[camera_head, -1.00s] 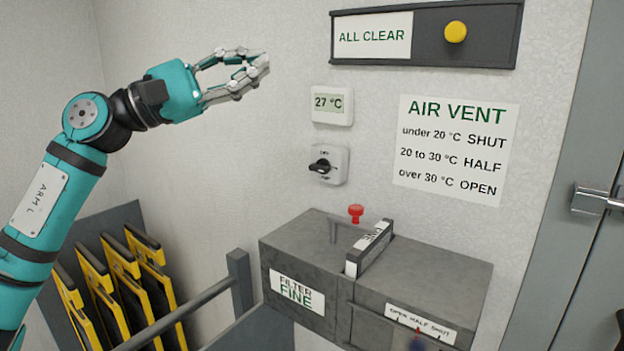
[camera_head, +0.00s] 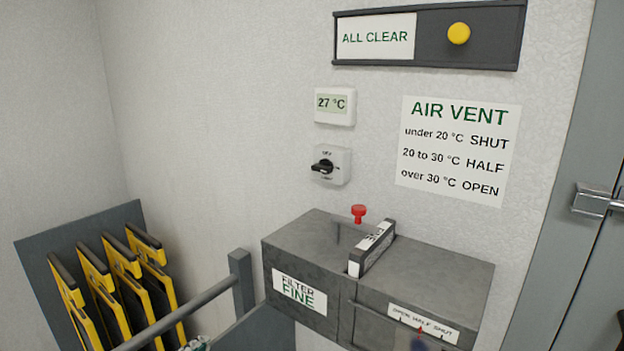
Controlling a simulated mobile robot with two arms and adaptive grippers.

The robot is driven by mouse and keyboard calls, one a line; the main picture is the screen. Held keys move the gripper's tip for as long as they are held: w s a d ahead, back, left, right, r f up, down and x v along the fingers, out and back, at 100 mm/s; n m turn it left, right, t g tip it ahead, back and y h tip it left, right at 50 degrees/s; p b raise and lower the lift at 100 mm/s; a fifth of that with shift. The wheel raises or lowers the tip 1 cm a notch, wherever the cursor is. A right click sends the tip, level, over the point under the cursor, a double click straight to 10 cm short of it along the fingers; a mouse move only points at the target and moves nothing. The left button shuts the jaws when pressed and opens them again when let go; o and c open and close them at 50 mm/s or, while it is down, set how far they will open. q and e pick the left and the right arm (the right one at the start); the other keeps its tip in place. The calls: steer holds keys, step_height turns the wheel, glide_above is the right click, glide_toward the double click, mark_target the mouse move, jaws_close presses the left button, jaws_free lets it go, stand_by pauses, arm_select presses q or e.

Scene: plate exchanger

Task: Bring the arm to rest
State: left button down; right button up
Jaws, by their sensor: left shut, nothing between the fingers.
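The rest of my left arm is outside the picture.
A grey filter box (camera_head: 325,235) with an upright slotted cartridge (camera_head: 372,248) and a red knob (camera_head: 357,212) stands against the wall. A black rotary switch (camera_head: 322,166) is above it. A grey rail (camera_head: 190,308) and a rack of yellow-edged plates (camera_head: 98,268) are at lower left.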

arm_select(q)
steer(key=s+f+n+g, duration=0.35)
steer(key=s+f, duration=0.25)
steer(key=s, duration=0.3)
steer(key=s+f+n+g+h, duration=0.1)
steer(key=s+f+n+g, duration=0.1)
steer(key=s+f+g, duration=0.5)
steer(key=s+f+n+g, duration=0.1)
steer(key=s+f+n, duration=0.25)
steer(key=s, duration=0.75)
step_height(320, 180, down, 26)
steer(key=s, duration=0.1)
steer(key=s+a+f+m+g, duration=0.1)
steer(key=s+a+f+g, duration=0.1)
steer(key=s+f, duration=1.4)
steer(key=shift+s+a+f, duration=0.25)
steer(key=shift+s, duration=0.4)
